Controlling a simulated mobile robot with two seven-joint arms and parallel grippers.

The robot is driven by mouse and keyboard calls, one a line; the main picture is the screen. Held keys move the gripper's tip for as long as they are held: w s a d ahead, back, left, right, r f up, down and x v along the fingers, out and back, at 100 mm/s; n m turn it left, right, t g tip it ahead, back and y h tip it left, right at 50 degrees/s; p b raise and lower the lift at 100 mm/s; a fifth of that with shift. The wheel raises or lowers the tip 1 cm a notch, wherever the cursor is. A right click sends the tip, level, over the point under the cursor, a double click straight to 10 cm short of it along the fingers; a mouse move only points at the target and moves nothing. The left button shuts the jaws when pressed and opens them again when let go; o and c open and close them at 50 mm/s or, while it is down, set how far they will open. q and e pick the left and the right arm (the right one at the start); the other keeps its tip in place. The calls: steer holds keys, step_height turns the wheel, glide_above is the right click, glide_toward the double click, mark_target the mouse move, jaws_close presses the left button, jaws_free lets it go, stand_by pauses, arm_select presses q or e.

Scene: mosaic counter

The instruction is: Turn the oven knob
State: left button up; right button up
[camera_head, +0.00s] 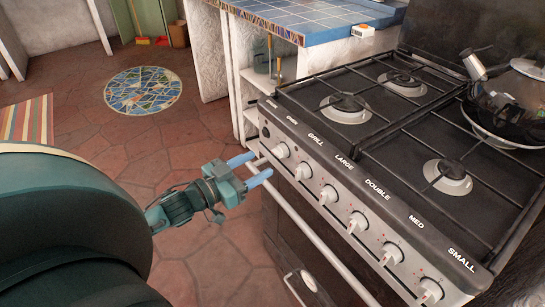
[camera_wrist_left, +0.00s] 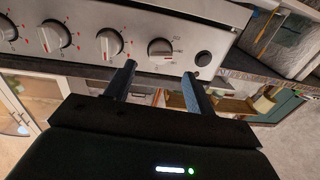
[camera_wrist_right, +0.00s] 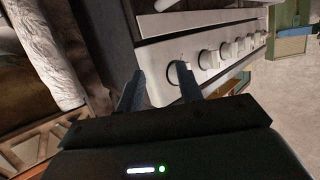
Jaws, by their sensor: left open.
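The oven knob (camera_head: 281,151) is the grey-white leftmost knob on the stove's front panel, below the OVEN label. My left gripper (camera_head: 262,165) is in front of the panel, just below and left of this knob, fingers open and empty. In the left wrist view the oven knob (camera_wrist_left: 160,48) shows beyond and between the two open fingertips (camera_wrist_left: 159,69), which look apart from it. My right gripper (camera_wrist_right: 160,69) shows only in its own wrist view, open and empty, facing the panel. A knob (camera_wrist_right: 173,75) there is partly hidden by its right finger.
Several similar knobs (camera_head: 328,195) run rightward along the panel. A round black button (camera_wrist_left: 203,58) is beside the oven knob. A long oven handle rail (camera_head: 320,244) runs below. The floor left of the stove is open.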

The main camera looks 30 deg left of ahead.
mark_target(280, 152)
arm_select(q)
steer(key=x, duration=0.6)
steer(key=shift+b, duration=0.35)
steer(key=shift+c, duration=0.5)
steer(key=shift+s, duration=0.1)
steer(key=c, duration=0.8)
steer(key=shift+c, duration=0.2)
